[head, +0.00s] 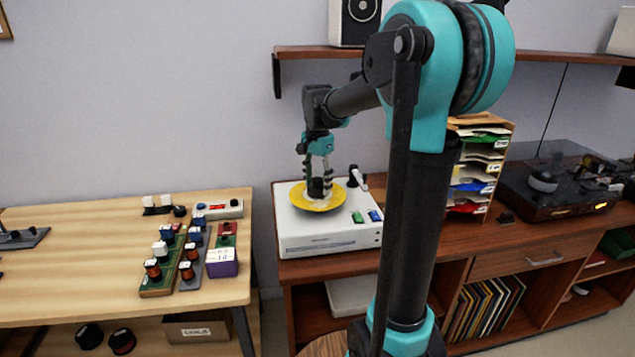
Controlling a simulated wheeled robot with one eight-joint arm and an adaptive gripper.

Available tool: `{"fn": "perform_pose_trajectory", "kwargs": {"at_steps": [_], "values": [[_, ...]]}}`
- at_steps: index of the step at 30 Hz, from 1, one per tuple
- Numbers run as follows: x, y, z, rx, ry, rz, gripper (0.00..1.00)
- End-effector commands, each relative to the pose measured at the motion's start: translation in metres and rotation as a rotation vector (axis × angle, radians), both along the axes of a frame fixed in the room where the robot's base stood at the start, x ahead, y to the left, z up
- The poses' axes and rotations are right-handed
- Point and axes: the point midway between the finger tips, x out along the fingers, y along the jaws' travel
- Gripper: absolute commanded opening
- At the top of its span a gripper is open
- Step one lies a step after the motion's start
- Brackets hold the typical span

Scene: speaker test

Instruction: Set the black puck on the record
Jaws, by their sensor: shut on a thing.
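A white turntable (305,238) stands on the brown cabinet in the middle of the head view. A yellow record (300,199) lies on its top. My gripper (319,183) points down over the record, with its fingers around the black puck (315,187). The gripper is shut on the puck, which is at the middle of the record. I cannot tell whether the puck touches the record. The fingers hide part of the puck.
The tonearm (358,179) is just right of the record. A wooden bench (75,222) at the left bears several coils and small boxes. A shelf (300,52) runs above the turntable. A paper rack (481,165) and a dark record player (560,195) stand to the right.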

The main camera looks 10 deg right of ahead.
Motion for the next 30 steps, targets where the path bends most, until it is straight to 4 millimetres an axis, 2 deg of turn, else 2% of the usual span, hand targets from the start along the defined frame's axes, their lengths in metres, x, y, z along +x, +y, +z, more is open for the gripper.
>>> {"fn": "perform_pose_trajectory", "kwargs": {"at_steps": [4,5,10,17,21,30], "values": [[0.0000,0.0000,0.0001,0.000,0.000,0.000,0.17],[0.0000,0.0000,0.0001,0.000,0.000,0.000,0.56],[0.0000,0.0000,0.0001,0.000,0.000,0.000,0.77],[0.0000,0.0000,0.0001,0.000,0.000,0.000,0.78],[0.0001,0.0001,0.0000,0.000,0.000,0.000,0.95],[0.0000,0.0000,0.0002,0.000,0.000,0.000,0.95]]}}
